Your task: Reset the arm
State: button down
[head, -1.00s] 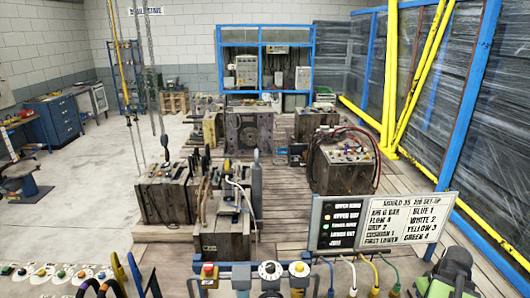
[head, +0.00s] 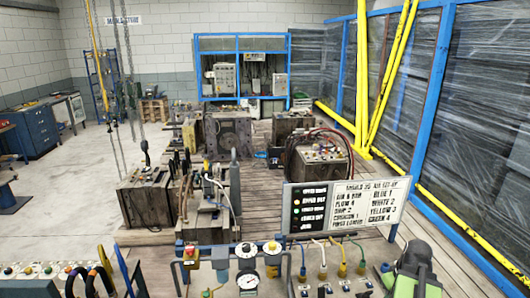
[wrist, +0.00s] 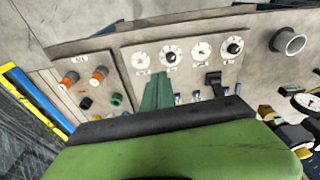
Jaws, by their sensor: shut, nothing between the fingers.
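My gripper (head: 412,268) shows as a green and black shape at the lower right of the head view, right of the hoses and below the lettered board. In the wrist view my gripper (wrist: 175,125) fills the lower middle as a broad green body with a black edge. It is shut and holds nothing. I cannot tell whether the gripper touches the panel.
A lettered board (head: 345,207) stands just beyond the gripper. Left of it are gauges (head: 247,252) on a blue rail and coloured hoses (head: 342,258). Worn mould blocks (head: 148,203) stand on the plank floor. A yellow and blue frame (head: 430,130) borders the right. Pale floor lies open at left.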

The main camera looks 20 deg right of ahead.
jog(key=w+a+f+n+b, duration=0.25)
jog(key=w+a, duration=0.25)
jog(key=a, duration=0.4)
jog(key=w+a+f+n+b, duration=0.25)
jog(key=w+a, duration=0.35)
jog(key=a, duration=0.3)
jog(key=a+f+m+g+b, duration=0.1)
jog(key=a+f+m+b, duration=0.1)
jog(key=a, duration=0.8)
jog(key=a+f+m+g+b, duration=0.1)
jog(key=a+f+m+b, duration=0.1)
jog(key=a, duration=0.8)
jog(key=shift+s+a+f+b, duration=0.2)
jog(key=shift+s+f+b, duration=0.1)
jog(key=shift+f, duration=0.3)
jog(key=shift+d, duration=0.1)
